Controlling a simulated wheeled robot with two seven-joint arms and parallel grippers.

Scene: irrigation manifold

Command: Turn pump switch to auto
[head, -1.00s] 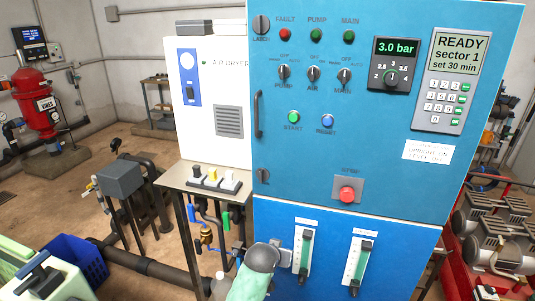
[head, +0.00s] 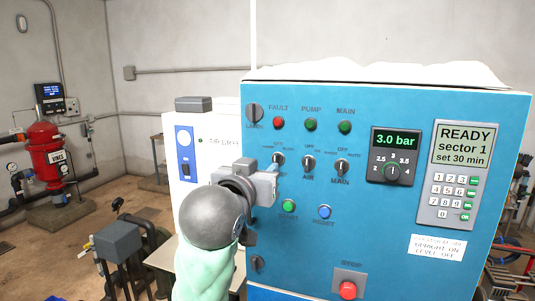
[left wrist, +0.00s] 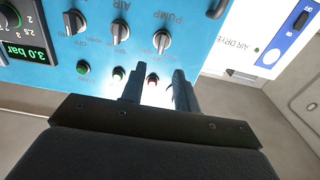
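The pump switch (head: 278,159) is a dark rotary selector with a pale grip, leftmost of three in a row on the blue cabinet. It also shows in the left wrist view (left wrist: 162,41), which sees the panel upside down. Its exact pointer setting is hard to read. My left gripper (head: 272,178) is in front of the panel, just below and left of the switch in the head view. In the left wrist view its two fingers (left wrist: 156,84) stand apart with nothing between them; the red fault lamp (left wrist: 152,79) shows behind the gap. My right gripper is out of view.
The air switch (head: 308,162) and main switch (head: 341,167) sit right of the pump switch. The green start button (head: 289,206) and blue reset button (head: 325,212) are below, the red stop button (head: 348,290) lower. A white air dryer (head: 178,190) stands to the left.

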